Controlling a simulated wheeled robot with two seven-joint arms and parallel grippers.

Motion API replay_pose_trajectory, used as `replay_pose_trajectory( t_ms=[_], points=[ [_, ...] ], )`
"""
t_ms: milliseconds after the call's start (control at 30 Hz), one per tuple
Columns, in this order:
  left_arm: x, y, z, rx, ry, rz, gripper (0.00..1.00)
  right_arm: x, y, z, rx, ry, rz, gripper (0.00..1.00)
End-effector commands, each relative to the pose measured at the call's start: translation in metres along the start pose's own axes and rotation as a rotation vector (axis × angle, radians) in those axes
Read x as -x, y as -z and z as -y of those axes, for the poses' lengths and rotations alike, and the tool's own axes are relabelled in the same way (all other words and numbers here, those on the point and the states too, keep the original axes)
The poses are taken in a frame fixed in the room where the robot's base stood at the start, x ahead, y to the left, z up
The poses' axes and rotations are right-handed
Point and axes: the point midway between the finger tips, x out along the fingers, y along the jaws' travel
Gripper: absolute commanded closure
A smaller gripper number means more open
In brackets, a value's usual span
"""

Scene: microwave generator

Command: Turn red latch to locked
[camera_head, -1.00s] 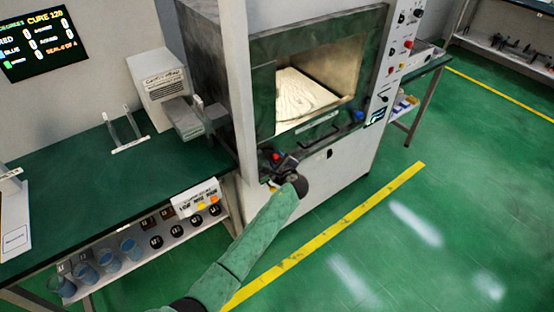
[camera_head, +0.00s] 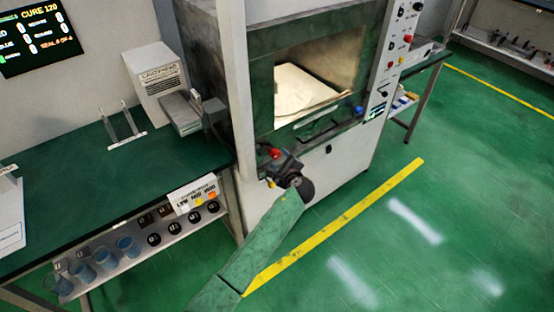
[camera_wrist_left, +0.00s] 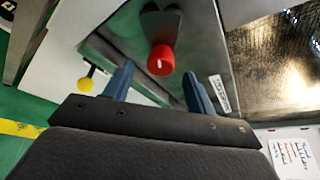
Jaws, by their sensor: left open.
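The red latch (camera_wrist_left: 161,60) is a red knob on a dark bracket at the lower left front of the microwave chamber. It also shows in the head view (camera_head: 275,153), just beyond my left gripper (camera_head: 287,163). In the left wrist view, my left gripper (camera_wrist_left: 155,85) is open, with blue fingertips spread on either side of the knob's line. The knob appears ahead of the fingers, and I cannot tell if they touch it. My right gripper is not in view.
The lit chamber (camera_head: 310,85) stands open above. A blue knob (camera_head: 358,111) sits at its lower right. A yellow knob (camera_wrist_left: 86,84) is left of the red latch. A green bench (camera_head: 100,180) with a shelf of cups stands left. The floor at right is clear.

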Motion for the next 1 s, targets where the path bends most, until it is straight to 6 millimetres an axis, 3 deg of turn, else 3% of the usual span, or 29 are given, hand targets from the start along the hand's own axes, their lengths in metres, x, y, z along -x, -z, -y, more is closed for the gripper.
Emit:
replay_pose_trajectory(
  t_ms=[100,300,833,1000],
  points=[
    [0.015,0.002,-0.001,0.001,0.001,-0.001,0.44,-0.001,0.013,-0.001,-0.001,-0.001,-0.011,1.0],
    [0.028,0.001,-0.001,0.0,0.0,-0.001,0.44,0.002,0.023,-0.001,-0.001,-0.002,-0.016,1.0],
    [0.028,0.001,0.0,0.006,0.0,-0.001,0.44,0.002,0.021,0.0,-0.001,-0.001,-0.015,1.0],
    [0.028,0.001,0.001,0.118,0.007,-0.004,0.44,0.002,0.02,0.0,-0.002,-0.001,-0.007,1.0]
  ],
)
